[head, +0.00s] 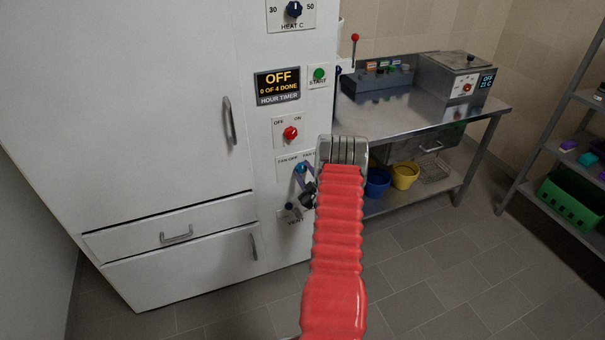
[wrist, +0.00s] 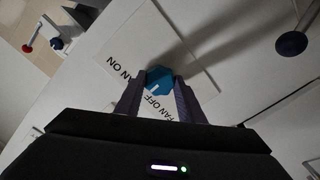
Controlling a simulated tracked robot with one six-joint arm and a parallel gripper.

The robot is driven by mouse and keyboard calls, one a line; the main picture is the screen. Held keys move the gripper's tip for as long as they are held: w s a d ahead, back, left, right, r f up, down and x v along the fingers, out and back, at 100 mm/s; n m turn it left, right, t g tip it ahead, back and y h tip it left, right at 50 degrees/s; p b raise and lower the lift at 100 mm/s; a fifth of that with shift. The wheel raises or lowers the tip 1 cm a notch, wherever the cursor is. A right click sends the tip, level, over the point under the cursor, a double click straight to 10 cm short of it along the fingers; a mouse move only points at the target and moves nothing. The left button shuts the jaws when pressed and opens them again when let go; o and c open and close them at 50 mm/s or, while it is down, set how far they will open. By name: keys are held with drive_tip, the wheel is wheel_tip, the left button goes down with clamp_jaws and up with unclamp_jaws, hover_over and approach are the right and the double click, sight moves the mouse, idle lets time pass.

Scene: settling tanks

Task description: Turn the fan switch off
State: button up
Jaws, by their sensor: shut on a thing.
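The fan switch is a blue knob (head: 301,168) on a white plate on the front of the tall white cabinet, with fan labels above it. In the wrist view the blue knob (wrist: 159,78) sits between the two dark purple fingers of my gripper (wrist: 160,84). The fingers are shut on its sides. FAN ON reads at the left of the knob and FAN OFF below it. A small pale mark shows at the knob's lower edge; I cannot tell exactly which label it points to. In the head view my gripper (head: 302,179) is partly hidden by my red-sleeved arm.
A red OFF/ON knob (head: 291,133) is above the fan switch, and a dark VENT knob (head: 291,208) is below it. The hour timer display (head: 278,85) reads OFF. A steel table (head: 425,115) stands at the right. Tiled floor is free in front.

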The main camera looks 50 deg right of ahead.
drive_tip(key=n, duration=0.6)
drive_tip(key=shift+w+a+f+n, duration=0.15)
drive_tip(key=shift+w+a+n, duration=0.15)
drive_tip(key=shift+n, duration=0.1)
drive_tip(key=o, duration=0.8)
drive_tip(key=shift+s, duration=0.1)
drive_tip(key=shift+o, duration=1.2)
drive_tip(key=shift+d, duration=0.15)
drive_tip(key=shift+s, duration=0.1)
